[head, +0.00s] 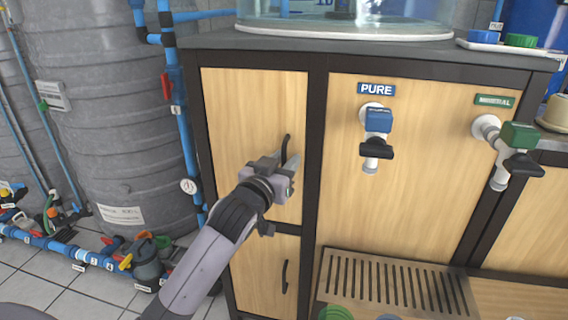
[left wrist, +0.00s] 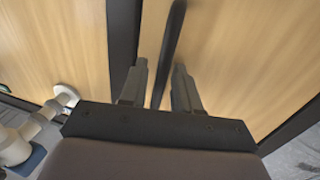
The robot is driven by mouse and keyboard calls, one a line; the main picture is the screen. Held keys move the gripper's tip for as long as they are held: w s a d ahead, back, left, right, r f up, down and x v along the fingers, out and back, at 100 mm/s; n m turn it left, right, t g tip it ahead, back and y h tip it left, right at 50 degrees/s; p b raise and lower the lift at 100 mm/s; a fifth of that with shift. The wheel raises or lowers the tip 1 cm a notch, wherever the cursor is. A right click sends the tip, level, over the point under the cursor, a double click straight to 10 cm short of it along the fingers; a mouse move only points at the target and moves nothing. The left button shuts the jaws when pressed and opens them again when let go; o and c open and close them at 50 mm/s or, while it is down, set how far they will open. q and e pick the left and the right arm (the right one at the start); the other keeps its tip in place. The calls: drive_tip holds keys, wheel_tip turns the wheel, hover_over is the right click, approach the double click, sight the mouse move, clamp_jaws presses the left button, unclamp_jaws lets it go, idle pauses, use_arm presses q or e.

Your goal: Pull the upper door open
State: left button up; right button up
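The upper door (head: 245,130) is a light wood panel in a black frame, and it looks closed. Its black bar handle (head: 286,148) is upright near the door's right edge. My left gripper (head: 290,172) is at the lower part of this handle. In the left wrist view, the handle (left wrist: 172,45) runs between the two fingers of my left gripper (left wrist: 160,78). The fingers stand apart, with gaps visible beside the handle, so the gripper is open around it. My gripper hides the handle's lower end in the head view. My right gripper is not in view.
A lower door with its own black handle (head: 285,276) is below. To the right are a blue PURE tap (head: 377,125) and a green tap (head: 518,137). A large grey tank (head: 100,110) and blue pipes stand at the left. A slatted tray (head: 395,285) is at the bottom.

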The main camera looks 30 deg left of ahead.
use_arm(q)
clamp_jaws()
drive_tip(key=shift+s, duration=0.1)
